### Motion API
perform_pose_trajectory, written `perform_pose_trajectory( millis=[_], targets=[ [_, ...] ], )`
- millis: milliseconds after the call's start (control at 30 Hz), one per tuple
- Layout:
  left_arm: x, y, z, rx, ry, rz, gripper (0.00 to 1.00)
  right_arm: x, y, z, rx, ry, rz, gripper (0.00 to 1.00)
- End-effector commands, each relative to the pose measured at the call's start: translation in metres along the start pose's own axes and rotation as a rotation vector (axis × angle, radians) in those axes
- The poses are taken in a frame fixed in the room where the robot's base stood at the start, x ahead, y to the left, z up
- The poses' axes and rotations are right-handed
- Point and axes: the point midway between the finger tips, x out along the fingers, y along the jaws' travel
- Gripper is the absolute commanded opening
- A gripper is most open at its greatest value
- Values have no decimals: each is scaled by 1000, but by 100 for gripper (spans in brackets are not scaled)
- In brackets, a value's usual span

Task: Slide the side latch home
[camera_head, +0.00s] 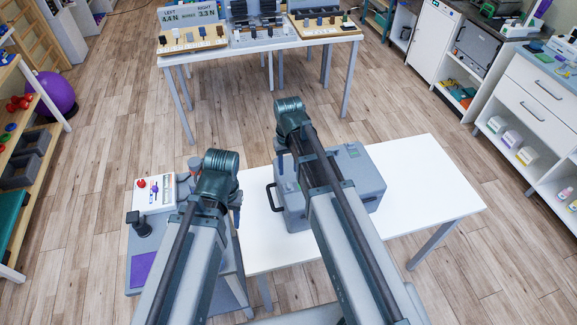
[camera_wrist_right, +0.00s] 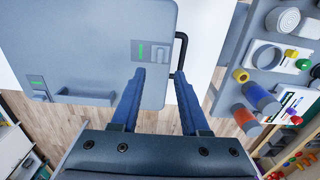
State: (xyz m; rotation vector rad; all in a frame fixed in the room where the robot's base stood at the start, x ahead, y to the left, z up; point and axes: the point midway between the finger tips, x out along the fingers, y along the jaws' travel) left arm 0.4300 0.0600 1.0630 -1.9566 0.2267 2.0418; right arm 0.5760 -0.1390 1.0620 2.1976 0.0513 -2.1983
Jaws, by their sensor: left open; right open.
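A grey case (camera_head: 365,180) stands on the white table in the head view, partly hidden behind my right arm. In the right wrist view the case (camera_wrist_right: 90,35) fills the upper left. A latch (camera_wrist_right: 151,50) with a green mark sits near its edge, beside the black handle (camera_wrist_right: 181,48). A second green-marked fitting (camera_wrist_right: 39,88) is near another corner. My right gripper (camera_wrist_right: 159,75) is open and empty, its fingertips apart near the case edge, just short of the latch in the picture. My left gripper (camera_head: 237,205) hangs at the table's left edge, mostly hidden by its wrist; it is open.
A side cart (camera_head: 140,272) with a control box, cylinders and a purple pad (camera_head: 143,268) stands left of the white table (camera_head: 430,185). The table's right part is clear. A far table (camera_head: 255,45) holds peg boards and a display. Shelves line both sides.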

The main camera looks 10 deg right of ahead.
Motion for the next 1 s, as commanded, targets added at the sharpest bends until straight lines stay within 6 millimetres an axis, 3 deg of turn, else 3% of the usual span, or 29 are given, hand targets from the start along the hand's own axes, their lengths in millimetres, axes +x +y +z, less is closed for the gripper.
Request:
perform_pose_trajectory(
  millis=[33, 200, 467, 833, 1000],
  targets=[
    [-16, -2, 1, -2, 0, 0, 45, -16, 0, 0, 0, 0, 0, 45],
    [-40, -4, 2, -8, 0, 2, 45, -40, 0, 0, 0, 0, 0, 45],
    [-57, -5, 3, -10, 0, 2, 45, -57, 0, 0, 0, 0, 0, 45],
    [-50, -4, 3, -10, 0, 2, 45, -51, -3, 4, -7, -1, 2, 45],
    [-9, -1, 1, -7, 0, 1, 45, -9, -33, 46, -85, -15, 26, 45]
  ],
)
